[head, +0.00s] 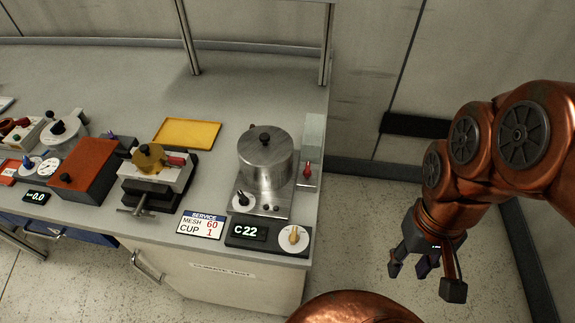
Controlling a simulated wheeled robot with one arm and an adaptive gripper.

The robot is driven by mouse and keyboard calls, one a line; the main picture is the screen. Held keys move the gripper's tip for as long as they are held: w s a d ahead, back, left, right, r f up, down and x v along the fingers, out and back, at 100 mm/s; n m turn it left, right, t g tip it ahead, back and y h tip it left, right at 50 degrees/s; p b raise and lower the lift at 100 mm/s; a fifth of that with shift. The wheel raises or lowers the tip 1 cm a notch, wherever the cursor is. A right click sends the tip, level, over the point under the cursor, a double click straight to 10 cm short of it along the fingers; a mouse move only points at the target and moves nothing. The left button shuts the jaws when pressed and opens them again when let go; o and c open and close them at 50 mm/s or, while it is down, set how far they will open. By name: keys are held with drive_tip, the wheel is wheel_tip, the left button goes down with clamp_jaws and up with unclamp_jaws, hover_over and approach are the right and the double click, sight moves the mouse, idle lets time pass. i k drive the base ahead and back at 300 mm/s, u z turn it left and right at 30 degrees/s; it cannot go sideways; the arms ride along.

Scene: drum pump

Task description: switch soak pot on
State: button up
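The soak pot (266,162) is a lidded metal pot with a black lid knob, at the right end of the bench in the head view. It stands on a metal base (262,208) with a black knob (243,198) at its front left. In front is a dark panel with a display (246,232) reading C 22 and a yellow knob (294,235) on a white dial. A grey box with a red lever (307,170) stands right of the pot. My gripper (424,277) is open and empty, right of the bench over the floor, apart from everything.
A service card (200,225) reads MESH 60, CUP 1. Left of the pot are a yellow tray (187,133), a clamp-like device (154,180), and a red-brown box (84,166). A metal post (326,45) rises at the bench's back right. The floor right of the bench is clear.

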sight(243, 200)
drive_tip(key=z, duration=1.15)
drive_tip(key=k, duration=0.25)
drive_tip(key=u, duration=2.95)
